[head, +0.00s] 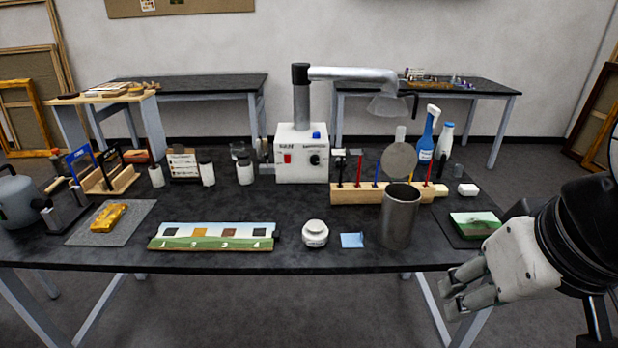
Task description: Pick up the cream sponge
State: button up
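My gripper (450,291) is at the lower right, in front of the table's front edge and nearer the camera than the block. Its fingers point left and stand apart, with nothing seen between them.
The green picture on a dark mat (461,236), a metal cup (399,217) and a wooden rack (362,194) of tools stand near the block. Blue (427,135) and white bottles are behind it. A white jar (315,233) stands at the front middle.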

aim_at(442, 191)
jog(key=i+z, duration=0.2)
jog(key=i, duration=0.6)
jog(key=i+j+z, duration=0.15)
jog(key=i, duration=0.7)
